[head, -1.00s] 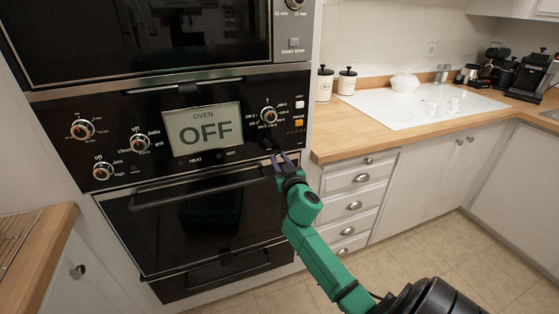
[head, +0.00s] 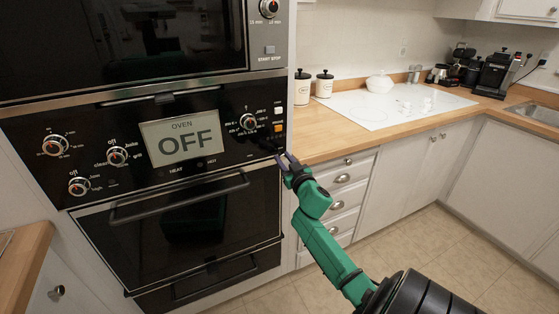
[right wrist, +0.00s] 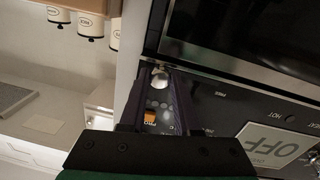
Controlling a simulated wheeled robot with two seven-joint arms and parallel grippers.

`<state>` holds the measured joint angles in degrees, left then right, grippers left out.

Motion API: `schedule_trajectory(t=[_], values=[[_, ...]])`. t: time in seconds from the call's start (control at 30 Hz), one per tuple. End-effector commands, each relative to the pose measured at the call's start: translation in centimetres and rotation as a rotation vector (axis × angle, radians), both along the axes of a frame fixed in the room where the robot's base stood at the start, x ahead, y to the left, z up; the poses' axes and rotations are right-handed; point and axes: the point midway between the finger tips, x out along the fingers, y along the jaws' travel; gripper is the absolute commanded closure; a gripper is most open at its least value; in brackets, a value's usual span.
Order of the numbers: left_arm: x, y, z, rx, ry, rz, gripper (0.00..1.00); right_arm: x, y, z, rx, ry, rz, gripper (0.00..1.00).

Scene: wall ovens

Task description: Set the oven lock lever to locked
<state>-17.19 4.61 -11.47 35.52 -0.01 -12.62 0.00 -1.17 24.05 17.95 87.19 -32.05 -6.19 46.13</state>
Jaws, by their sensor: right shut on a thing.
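The oven control panel (head: 225,162) is black with a display (head: 181,138) reading OFF. My right gripper (head: 284,159) is at the panel's lower right corner, below the orange button (head: 278,127). In the right wrist view its dark fingers (right wrist: 161,92) straddle a small pale, shiny piece (right wrist: 160,78) near the panel's edge, which I take to be the oven lock lever. The gripper is shut on it. In the head view the fingers largely hide the lever, and I cannot read any lock marking. My left gripper is out of view.
The oven door handle (head: 180,197) runs just below the panel, left of my gripper. Several round knobs, one of them the right knob (head: 248,121), stick out of the panel. The wooden counter (head: 325,133) and drawers (head: 345,180) stand close on the right.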

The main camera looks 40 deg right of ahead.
Motion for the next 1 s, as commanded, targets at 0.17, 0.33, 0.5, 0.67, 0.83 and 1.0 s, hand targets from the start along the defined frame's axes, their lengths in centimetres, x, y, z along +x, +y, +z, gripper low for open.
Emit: schedule_trajectory(t=[0.17, 0.33, 0.5, 0.67, 0.83, 1.0], values=[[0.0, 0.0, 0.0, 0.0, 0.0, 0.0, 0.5, -0.1, -0.2, 0.0, 0.0, 0.001, -0.005, 0.39], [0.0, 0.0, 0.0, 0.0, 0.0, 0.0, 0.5, 0.0, -0.1, 0.0, -0.001, 0.001, -0.004, 0.39], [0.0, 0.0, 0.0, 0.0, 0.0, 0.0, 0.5, -0.4, 0.1, 0.0, 0.0, 0.001, -0.002, 0.39], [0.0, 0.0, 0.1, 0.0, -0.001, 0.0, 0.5, -2.7, 1.0, -0.1, 0.002, 0.003, -0.003, 0.39], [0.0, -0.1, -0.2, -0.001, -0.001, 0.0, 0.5, -7.3, 2.9, -0.3, 0.003, 0.004, -0.004, 0.39], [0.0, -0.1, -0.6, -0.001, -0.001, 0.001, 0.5, -11.5, 4.5, -0.3, 0.003, 0.003, -0.006, 0.39]])
